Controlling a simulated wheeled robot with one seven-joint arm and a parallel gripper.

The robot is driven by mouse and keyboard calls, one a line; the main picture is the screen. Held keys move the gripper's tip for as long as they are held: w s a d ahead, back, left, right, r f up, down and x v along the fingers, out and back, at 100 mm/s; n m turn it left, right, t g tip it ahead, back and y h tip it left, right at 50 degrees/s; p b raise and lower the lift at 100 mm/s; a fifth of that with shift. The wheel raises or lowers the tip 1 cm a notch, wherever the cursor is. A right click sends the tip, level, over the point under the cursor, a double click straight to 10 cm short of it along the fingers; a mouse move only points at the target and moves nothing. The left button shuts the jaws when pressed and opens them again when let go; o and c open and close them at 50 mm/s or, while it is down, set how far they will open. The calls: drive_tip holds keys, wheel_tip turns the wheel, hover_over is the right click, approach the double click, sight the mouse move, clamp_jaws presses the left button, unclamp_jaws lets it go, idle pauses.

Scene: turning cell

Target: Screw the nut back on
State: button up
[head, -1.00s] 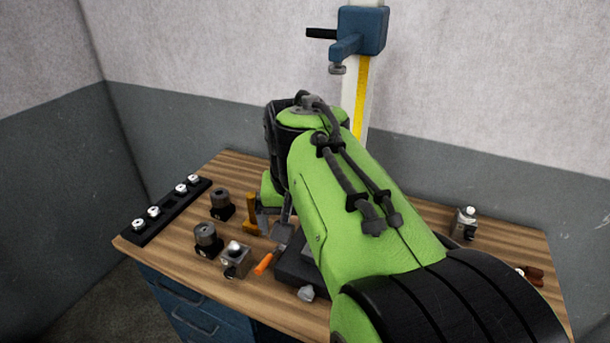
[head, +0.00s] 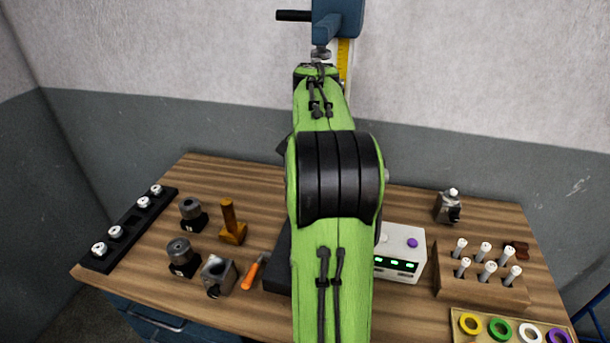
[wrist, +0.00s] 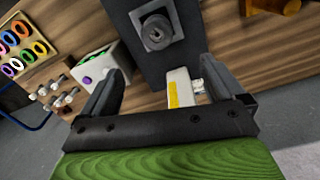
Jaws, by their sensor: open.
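In the wrist view my gripper (wrist: 161,68) is open and empty, its two fingers wide apart. A dark block (wrist: 138,68) lies beyond the fingertips, with a round grey fitting (wrist: 158,32) on it. The fitting has a smaller centre piece; I cannot tell whether it is the nut or a stud. In the head view the dark block (head: 280,265) is mostly behind my arm, and my gripper is hidden. A small grey part (head: 320,53) hangs under the blue press head (head: 337,20); I cannot tell whether it is a nut.
A box with green displays (head: 402,255), a rack of white-topped pegs (head: 480,288) and a ring tray (head: 512,325) stand right. A black strip (head: 130,230), dark round fixtures (head: 182,257), an amber post (head: 230,225) and an orange-handled tool (head: 253,272) are left.

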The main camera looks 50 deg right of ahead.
drive_tip(key=f+b, duration=0.1)
drive_tip(key=f, duration=0.4)
drive_tip(key=f+b, duration=0.1)
drive_tip(key=f, duration=0.4)
drive_tip(key=f+b, duration=0.2)
drive_tip(key=f, duration=0.3)
drive_tip(key=shift+s+f, duration=0.35)
drive_tip(key=shift+c, duration=0.2)
drive_tip(key=c, duration=1.1)
drive_tip(key=m, duration=0.4)
drive_tip(key=shift+r+m, duration=0.1)
drive_tip(key=shift+m, duration=0.3)
drive_tip(key=m, duration=0.4)
drive_tip(key=shift+m, duration=0.3)
